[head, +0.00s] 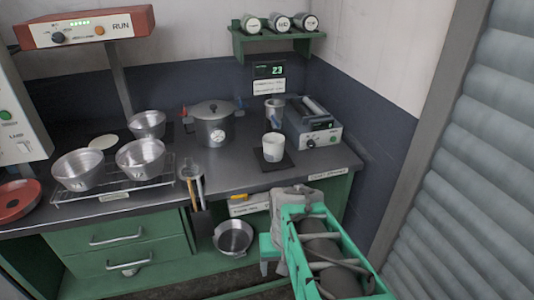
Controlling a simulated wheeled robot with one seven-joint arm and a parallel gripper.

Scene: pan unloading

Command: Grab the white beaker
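The white beaker (273,147) stands upright on a dark square pad (264,165) towards the right of the grey bench top. It looks like a plain white cup, and I cannot tell whether anything is in it.
A metal cup (273,112) and a boxy device (320,135) stand close behind and right of the beaker. A lidded pot (213,130) is on its left. Metal pans (141,160) sit on a wire rack. A green frame (345,245) with grey contents fills the front right.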

